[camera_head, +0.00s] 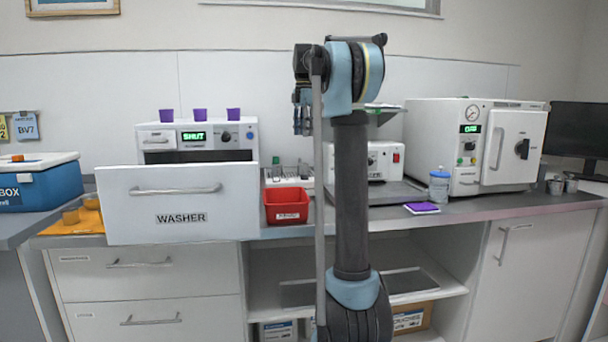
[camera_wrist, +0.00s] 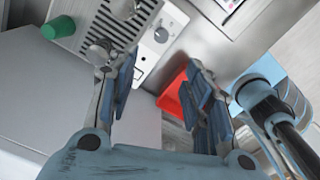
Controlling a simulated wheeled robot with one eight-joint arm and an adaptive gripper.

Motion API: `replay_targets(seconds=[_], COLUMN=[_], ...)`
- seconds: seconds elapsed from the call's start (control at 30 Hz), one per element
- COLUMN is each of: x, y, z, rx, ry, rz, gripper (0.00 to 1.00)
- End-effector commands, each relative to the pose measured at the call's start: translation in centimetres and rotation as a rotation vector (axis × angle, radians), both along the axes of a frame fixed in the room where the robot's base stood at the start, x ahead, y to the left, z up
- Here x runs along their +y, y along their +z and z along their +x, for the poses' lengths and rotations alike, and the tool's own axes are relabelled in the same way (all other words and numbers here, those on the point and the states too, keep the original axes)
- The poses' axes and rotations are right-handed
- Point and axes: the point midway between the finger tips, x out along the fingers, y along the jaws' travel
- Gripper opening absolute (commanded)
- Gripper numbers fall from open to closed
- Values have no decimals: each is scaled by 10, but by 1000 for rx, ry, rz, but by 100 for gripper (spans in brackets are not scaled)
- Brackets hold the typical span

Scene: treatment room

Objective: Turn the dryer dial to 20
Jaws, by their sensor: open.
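A white box-shaped unit (camera_head: 382,148) with a red switch (camera_head: 396,158) stands on the counter behind my arm, which hides part of its front. A small knob (camera_head: 371,161) shows on it. No dryer label or dial number is readable, so I cannot be sure this is the dryer. My gripper (camera_head: 302,124) hangs pointing down, left of my arm's upper joint, touching nothing visible. In the wrist view my gripper (camera_wrist: 163,92) has its fingers apart with nothing held.
The washer's white drawer front (camera_head: 180,204) sticks out at the left. A red bin (camera_head: 286,205) sits beside it. A large white unit (camera_head: 474,143) with a gauge stands at the right.

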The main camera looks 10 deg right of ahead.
Motion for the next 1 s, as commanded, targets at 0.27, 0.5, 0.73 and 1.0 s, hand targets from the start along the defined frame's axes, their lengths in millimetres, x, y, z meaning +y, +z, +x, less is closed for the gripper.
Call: replay_targets(seconds=[0.27, 0.5, 0.73, 1.0], x=[-5, -6, -6, -6], y=[-36, -78, -119, -157], z=[0, -1, -1, -1], rx=[0, 0, 0, 0], ry=[-6, -9, -9, -9], rz=[0, 0, 0, 0], gripper=[46, 46, 46, 46])
